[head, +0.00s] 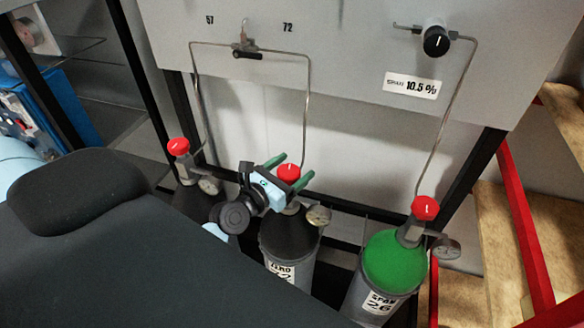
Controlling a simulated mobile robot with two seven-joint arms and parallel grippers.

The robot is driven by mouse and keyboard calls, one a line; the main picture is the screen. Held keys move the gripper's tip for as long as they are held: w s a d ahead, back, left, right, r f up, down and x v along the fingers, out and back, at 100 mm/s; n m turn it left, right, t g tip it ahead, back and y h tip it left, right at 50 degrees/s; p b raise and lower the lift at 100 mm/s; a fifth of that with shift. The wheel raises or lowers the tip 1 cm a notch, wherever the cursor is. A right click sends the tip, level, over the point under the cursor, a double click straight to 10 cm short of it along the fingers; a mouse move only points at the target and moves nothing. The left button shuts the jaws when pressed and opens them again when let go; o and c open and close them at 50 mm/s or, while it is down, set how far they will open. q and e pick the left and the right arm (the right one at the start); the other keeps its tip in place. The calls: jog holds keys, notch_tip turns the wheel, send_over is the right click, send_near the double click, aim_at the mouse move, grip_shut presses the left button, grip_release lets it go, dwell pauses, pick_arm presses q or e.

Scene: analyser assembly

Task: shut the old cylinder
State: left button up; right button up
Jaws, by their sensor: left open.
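Three gas cylinders stand in a row, each with a red valve knob. The middle cylinder (287,240) has a black shoulder and a label reading ZERO, its number hard to read. Its red knob (289,172) shows between the two green fingers of my left gripper (298,165), which is open; I cannot tell whether they touch it. The left cylinder (190,200) is dark, with a red knob (178,147), and is partly hidden by my arm. The right cylinder (395,262) has a green shoulder, a SPAN 26 label and a red knob (425,208). No label says old. My right gripper is not in view.
A grey panel (340,60) carries a black-handled changeover valve (247,54) between marks 57 and 72, a black knob (436,40) and a SPAN 10.5 % label (412,86). Thin pipes run down to the cylinders. Gauges (318,216) stick out beside the valves. A red frame (525,220) stands at right.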

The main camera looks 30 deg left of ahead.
pick_arm(q)
jog(key=shift+w+d, duration=0.1)
jog(key=shift+w, duration=0.25)
jog(key=shift+c, duration=0.3)
